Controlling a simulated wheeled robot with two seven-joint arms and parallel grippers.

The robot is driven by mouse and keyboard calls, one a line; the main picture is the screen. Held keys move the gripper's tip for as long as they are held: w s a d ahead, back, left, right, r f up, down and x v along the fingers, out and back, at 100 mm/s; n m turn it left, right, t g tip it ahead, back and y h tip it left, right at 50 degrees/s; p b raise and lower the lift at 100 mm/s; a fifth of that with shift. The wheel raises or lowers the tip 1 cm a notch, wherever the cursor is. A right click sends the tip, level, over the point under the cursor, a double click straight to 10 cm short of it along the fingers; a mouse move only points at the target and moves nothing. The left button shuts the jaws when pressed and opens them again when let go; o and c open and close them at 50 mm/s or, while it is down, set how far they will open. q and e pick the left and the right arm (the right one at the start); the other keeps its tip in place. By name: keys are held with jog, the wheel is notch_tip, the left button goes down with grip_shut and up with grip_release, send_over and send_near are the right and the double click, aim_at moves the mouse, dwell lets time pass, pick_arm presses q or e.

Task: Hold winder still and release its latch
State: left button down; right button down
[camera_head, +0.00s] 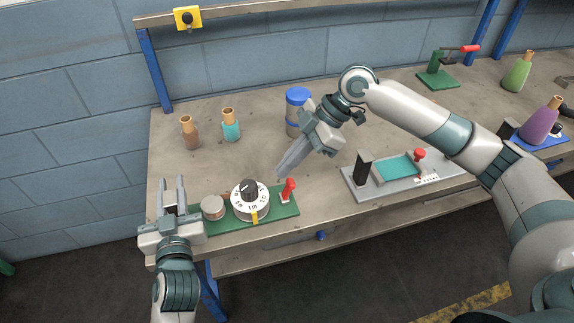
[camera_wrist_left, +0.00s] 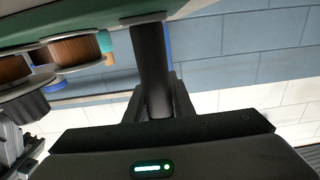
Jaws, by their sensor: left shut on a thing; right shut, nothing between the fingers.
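The winder is a green base (camera_head: 275,211) at the front left of the table. It carries a spool (camera_head: 213,207), a white numbered dial (camera_head: 250,205) with a dark knob, and a red latch lever (camera_head: 288,188) at its right end. My left gripper (camera_head: 172,188) is at the base's left end, shut on a black post (camera_wrist_left: 150,60), best seen in the left wrist view. Copper-coloured spools (camera_wrist_left: 70,48) show beside the post there. My right gripper (camera_head: 283,172) is shut and empty, its fingertips just above and left of the red lever; I cannot tell whether they touch.
A grey fixture (camera_head: 372,192) with a black post, teal block and red knob stands to the right. A blue-lidded jar (camera_head: 293,108) is behind my right gripper. Brown (camera_head: 190,133) and teal (camera_head: 231,126) bottles stand at the back left. The table's front edge is close to the winder.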

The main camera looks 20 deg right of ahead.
jog(key=v, duration=1)
dwell(0.3)
jog(key=c, duration=2.4)
grip_release()
jog(key=shift+d+f, duration=0.1)
jog(key=shift+d, duration=0.05)
jog(key=shift+c, duration=0.2)
